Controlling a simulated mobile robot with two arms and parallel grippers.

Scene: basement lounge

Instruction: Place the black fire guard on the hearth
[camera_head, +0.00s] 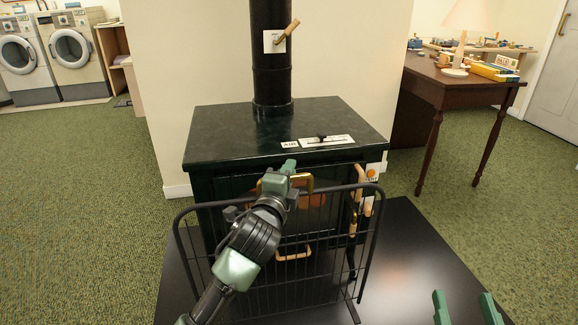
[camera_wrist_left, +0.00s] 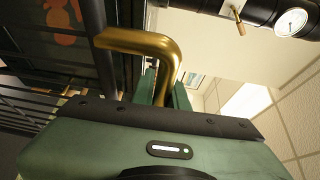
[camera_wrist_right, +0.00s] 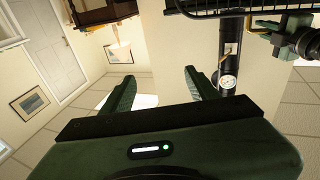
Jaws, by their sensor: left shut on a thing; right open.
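The black wire fire guard (camera_head: 325,250) is upright in front of the dark green stove, over the black hearth slab (camera_head: 415,250). I cannot tell whether its feet touch the slab. My left gripper (camera_head: 283,176) is at the top middle of the guard, shut on its brass handle (camera_head: 306,182). The handle (camera_wrist_left: 160,45) also shows between the fingers in the left wrist view. My arm hides part of the guard's left half. My right gripper (camera_head: 465,300) is open and empty, low at the right, and its spread fingers show in the right wrist view (camera_wrist_right: 160,80).
The stove (camera_head: 230,142) stands close behind the guard, with a black flue pipe (camera_head: 271,70). Wooden-handled items (camera_head: 360,180) are by its right front corner. A wooden table (camera_head: 460,85) with a lamp stands back right. Green carpet (camera_head: 90,200) is clear at left.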

